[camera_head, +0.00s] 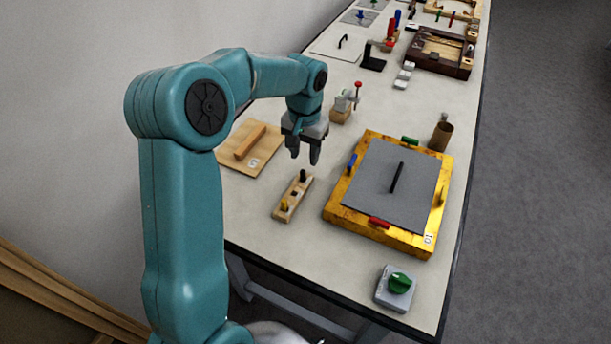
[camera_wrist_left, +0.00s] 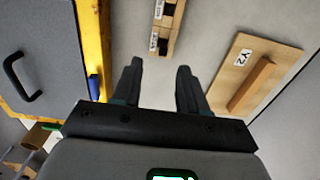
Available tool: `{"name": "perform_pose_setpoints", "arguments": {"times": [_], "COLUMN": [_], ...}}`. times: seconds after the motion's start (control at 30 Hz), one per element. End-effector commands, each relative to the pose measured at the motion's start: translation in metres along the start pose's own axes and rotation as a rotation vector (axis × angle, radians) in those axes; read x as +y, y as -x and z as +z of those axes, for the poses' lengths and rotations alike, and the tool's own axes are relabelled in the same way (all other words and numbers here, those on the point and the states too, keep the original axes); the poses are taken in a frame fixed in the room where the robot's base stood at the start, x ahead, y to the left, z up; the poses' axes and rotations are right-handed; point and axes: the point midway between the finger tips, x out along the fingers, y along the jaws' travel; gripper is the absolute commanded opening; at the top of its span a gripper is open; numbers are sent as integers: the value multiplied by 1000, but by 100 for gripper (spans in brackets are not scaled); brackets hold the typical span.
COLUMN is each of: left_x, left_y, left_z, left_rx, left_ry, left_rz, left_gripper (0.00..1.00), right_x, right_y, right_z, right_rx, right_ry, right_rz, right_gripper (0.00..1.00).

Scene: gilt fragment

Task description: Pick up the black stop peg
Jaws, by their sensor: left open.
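The black stop peg (camera_head: 303,175) stands upright at the far end of a small wooden block (camera_head: 276,213). A yellow peg (camera_head: 285,204) stands at the block's near end, with a dark square between them. My left gripper (camera_head: 304,158) is open and empty, pointing down above the black peg's end of the block. In the left wrist view the black peg (camera_wrist_left: 163,46) shows just beyond the spread fingertips (camera_wrist_left: 160,68), and the block (camera_wrist_left: 158,31) runs off the top edge. My right gripper is not in view.
A yellow-framed box (camera_head: 335,212) with a grey handled lid (camera_head: 380,210) lies right of the block. A wooden board with a bar (camera_head: 265,163) lies left. A green knob on a grey base (camera_head: 381,296) sits near the front corner. Table between block and box is clear.

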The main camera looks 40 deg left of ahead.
Motion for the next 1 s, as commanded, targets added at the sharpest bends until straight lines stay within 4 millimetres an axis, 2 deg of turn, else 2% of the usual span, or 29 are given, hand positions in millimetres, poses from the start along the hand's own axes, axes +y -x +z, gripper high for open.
{"name": "perform_pose_setpoints", "arguments": {"times": [0.27,0.5,0.8,0.93,1.0], "left_x": [0,-2,-2,-2,-2], "left_y": [-25,-62,-68,-68,-68], "left_z": [-2,-5,-6,-6,-6], "left_rx": [-4,-2,1,1,1], "left_ry": [0,1,0,0,0], "left_rz": [1,0,0,0,0], "left_gripper": [43,43,43,0,0], "right_x": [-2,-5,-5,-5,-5], "right_y": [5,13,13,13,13], "right_z": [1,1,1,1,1], "right_rx": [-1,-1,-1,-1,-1], "right_ry": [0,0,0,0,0], "right_rz": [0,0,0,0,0], "right_gripper": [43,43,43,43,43]}}
